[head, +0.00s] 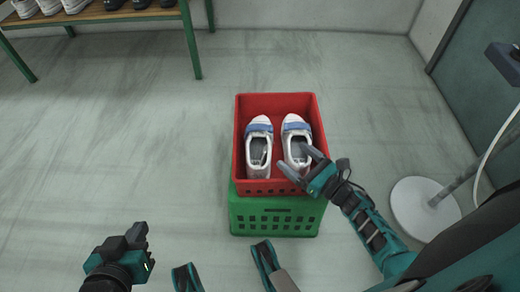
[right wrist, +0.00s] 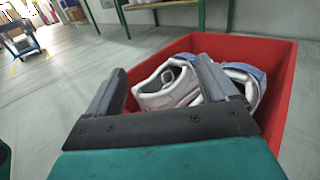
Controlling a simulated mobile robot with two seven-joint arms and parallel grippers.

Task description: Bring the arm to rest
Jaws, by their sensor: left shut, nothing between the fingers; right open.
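My right gripper (head: 297,166) is open over the near right part of a red crate (head: 277,187). Two white shoes with blue bands, a left one (head: 259,148) and a right one (head: 296,142), lie side by side in the crate. The gripper's fingers are close to the heel of the right shoe; I cannot tell whether they touch it. In the right wrist view the open fingers (right wrist: 158,85) stand in front of the shoes, with nothing held between them. My left gripper (head: 138,236) is shut and empty, low at the left, well away from the crate.
The red crate sits on a green crate (head: 275,228). A bench (head: 100,16) with several shoes stands at the back left. A stand with a round white base (head: 408,207) is on the right, near my right arm. The floor left of the crates is clear.

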